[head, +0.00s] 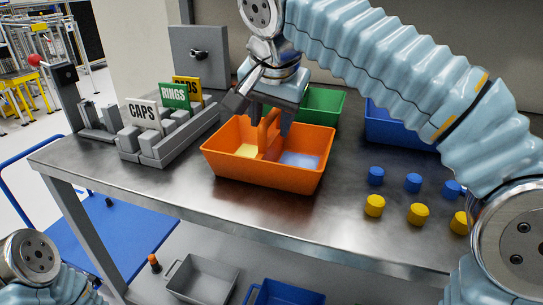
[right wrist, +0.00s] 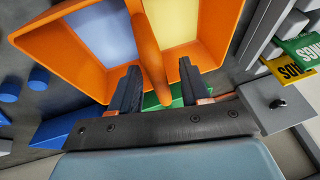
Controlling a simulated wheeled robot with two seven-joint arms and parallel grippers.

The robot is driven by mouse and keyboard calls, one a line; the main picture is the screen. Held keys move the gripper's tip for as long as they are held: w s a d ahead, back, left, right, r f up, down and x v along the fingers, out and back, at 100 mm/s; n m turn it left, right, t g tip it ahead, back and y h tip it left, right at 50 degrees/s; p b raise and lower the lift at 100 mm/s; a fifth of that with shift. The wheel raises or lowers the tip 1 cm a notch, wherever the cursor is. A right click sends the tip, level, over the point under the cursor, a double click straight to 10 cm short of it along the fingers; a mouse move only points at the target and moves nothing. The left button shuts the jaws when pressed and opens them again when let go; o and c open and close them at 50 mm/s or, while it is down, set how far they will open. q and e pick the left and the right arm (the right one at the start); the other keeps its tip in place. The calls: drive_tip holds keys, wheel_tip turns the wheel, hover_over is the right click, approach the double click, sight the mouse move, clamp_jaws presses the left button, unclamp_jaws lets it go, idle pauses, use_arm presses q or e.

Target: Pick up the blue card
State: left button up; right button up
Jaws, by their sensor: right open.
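An orange two-compartment carrier (head: 262,180) with a middle handle (head: 270,130) stands on the table. A flat pale blue piece, seemingly the blue card (head: 300,160), lies in its right compartment in the head view. A pale yellow piece (head: 248,151) lies in the other compartment. In the right wrist view the blue piece (right wrist: 103,32) is left of the handle and the yellow one (right wrist: 178,18) right. My right gripper (head: 270,115) is open at the carrier, its fingers (right wrist: 157,80) on either side of the handle. My left gripper is out of view.
A green bin (head: 322,104) and a blue bin (head: 400,127) stand behind. Several blue and yellow caps (head: 417,213) stand at right. A grey rack (head: 160,140) with CAPS, RINGS and a partly hidden yellow sign is at left. The table's front edge is clear.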

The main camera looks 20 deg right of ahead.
clamp_jaws()
drive_tip(key=shift+r, duration=0.1)
idle(0.5)
